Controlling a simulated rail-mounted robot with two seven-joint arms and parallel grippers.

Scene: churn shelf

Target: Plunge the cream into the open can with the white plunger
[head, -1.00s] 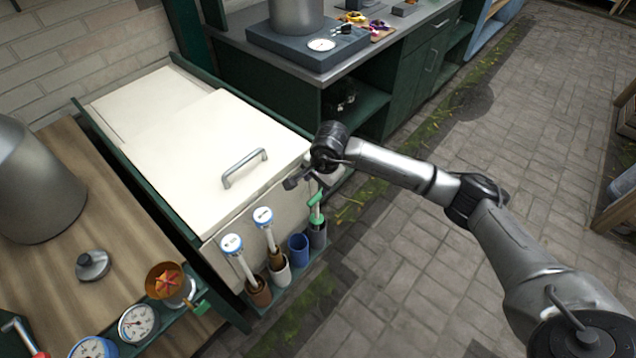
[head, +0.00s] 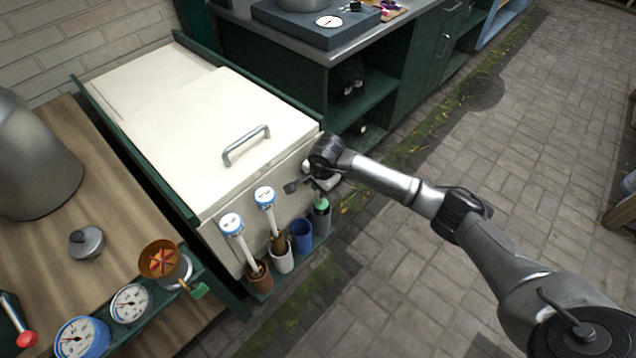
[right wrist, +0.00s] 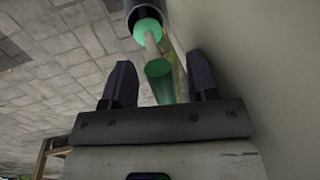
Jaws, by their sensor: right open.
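My right gripper (head: 308,183) is open at the front right corner of the cream-coloured chest. In the right wrist view its two fingers (right wrist: 160,72) stand apart, either side of a green-ended tool (right wrist: 158,80) with a pale shaft. Two tools with white shafts and blue-rimmed round tops, one left (head: 232,225) and one right (head: 265,197), stand in neighbouring cups. I cannot tell which tool is the plunger. A large metal can (head: 35,165) stands on the wooden table; its top is out of view. My left gripper is not visible.
A grey lid (head: 86,241) lies on the table. A blue cup (head: 302,236) on the rack looks empty. Gauges (head: 128,304) and a copper-coloured bowl (head: 160,258) line the table's front ledge. The chest's handle (head: 246,146) rises from its lid.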

